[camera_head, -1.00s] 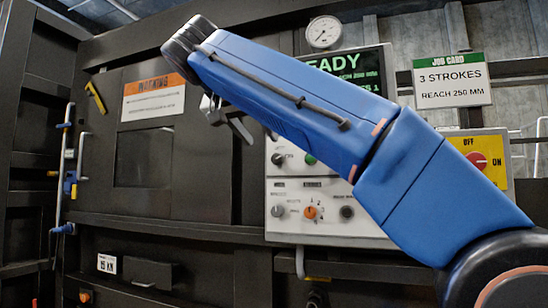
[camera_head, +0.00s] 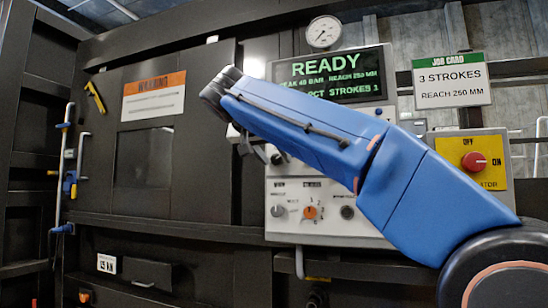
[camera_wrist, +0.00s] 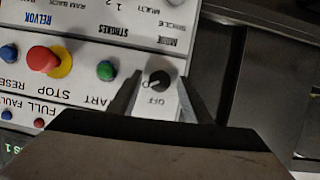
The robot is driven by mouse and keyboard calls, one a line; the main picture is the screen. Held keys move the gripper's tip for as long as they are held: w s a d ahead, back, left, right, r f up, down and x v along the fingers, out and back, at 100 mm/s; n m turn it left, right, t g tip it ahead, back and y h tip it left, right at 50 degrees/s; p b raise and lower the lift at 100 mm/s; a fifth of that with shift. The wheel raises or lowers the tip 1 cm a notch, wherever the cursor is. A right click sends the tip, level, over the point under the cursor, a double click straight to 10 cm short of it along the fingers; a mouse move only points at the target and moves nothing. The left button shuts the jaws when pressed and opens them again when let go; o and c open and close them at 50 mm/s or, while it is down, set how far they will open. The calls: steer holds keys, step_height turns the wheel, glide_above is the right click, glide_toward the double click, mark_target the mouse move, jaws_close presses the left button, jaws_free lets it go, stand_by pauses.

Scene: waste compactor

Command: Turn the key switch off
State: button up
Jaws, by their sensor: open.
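The key switch is a small black round knob (camera_wrist: 158,80) on a pale plate marked OFF, at the end of the control panel (camera_head: 330,228). In the wrist view it sits between the two fingers of my gripper (camera_wrist: 160,92), which is open and spread to either side of it. I cannot tell whether the fingers touch it. The wrist view shows the panel lettering upside down. In the head view my gripper (camera_head: 258,150) is at the panel's left edge, and my arm hides much of the upper controls.
A green START button (camera_wrist: 105,70) and a red STOP button (camera_wrist: 44,60) lie beside the key switch. The display (camera_head: 335,75) reads READY. A red rotary switch (camera_head: 474,161) on a yellow plate is at right. A warning sign (camera_head: 154,96) marks the left door.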

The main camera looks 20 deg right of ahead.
steer(key=c, duration=1.1)
steer(key=shift+o, duration=0.2)
steer(key=n+h, duration=0.1)
steer(key=n, duration=0.1)
steer(key=n+g+h, duration=0.1)
steer(key=shift+w+a+n, duration=0.15)
steer(key=shift+n, duration=0.25)
steer(key=n+h, duration=0.1)
steer(key=n, duration=0.1)
steer(key=n+h, duration=0.2)
steer(key=shift+f+n+g, duration=0.2)
steer(key=shift+n+g, duration=0.1)
steer(key=shift+g, duration=0.1)
steer(key=o, duration=1.1)
steer(key=shift+a, duration=0.1)
steer(key=shift+c, duration=0.2)
